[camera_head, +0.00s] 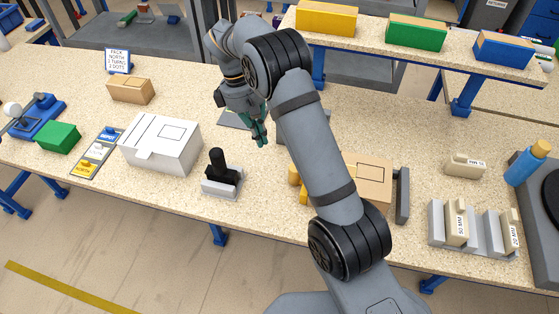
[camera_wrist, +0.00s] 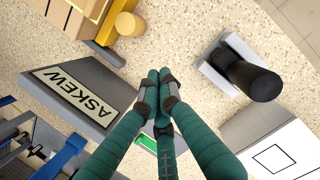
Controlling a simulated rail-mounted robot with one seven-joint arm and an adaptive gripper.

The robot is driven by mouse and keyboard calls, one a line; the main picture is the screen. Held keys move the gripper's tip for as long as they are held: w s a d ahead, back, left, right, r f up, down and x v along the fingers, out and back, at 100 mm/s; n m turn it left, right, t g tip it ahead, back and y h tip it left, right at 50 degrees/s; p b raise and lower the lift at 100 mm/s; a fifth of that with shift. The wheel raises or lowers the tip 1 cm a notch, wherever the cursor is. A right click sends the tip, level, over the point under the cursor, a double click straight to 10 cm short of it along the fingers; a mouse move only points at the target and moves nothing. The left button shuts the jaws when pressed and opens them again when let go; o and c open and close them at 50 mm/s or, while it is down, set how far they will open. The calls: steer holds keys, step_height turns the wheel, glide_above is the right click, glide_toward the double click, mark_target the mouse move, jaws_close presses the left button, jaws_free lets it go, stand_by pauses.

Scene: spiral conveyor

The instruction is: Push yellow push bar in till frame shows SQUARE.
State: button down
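The yellow push bar (camera_head: 297,180) shows in the head view beside a tan box, partly hidden by my arm. A grey sign plate (camera_wrist: 100,72) in the wrist view carries a label (camera_wrist: 74,91) reading ASKEW. My gripper (camera_wrist: 159,72) has its green fingertips together with nothing between them. It hangs above the table, apart from the push bar; in the head view it (camera_head: 261,140) is left of the bar.
A black-handled device (camera_head: 222,175) stands front left of my gripper, beside a white box (camera_head: 160,143). A tan box (camera_head: 371,183) and a dark upright plate (camera_head: 402,195) are right of my arm. A raised shelf (camera_head: 378,42) with coloured blocks is behind.

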steer(key=p+x, duration=0.1)
steer(key=x, duration=0.6)
steer(key=shift+s+d+f, duration=0.15)
steer(key=d, duration=0.1)
steer(key=s+d+p, duration=0.1)
steer(key=shift+s+d, duration=0.1)
steer(key=shift+d, duration=0.15)
steer(key=shift+s+d+f+p, duration=0.15)
steer(key=shift+s+d+p, duration=0.15)
steer(key=shift+d, duration=0.2)
steer(key=shift+w, duration=0.1)
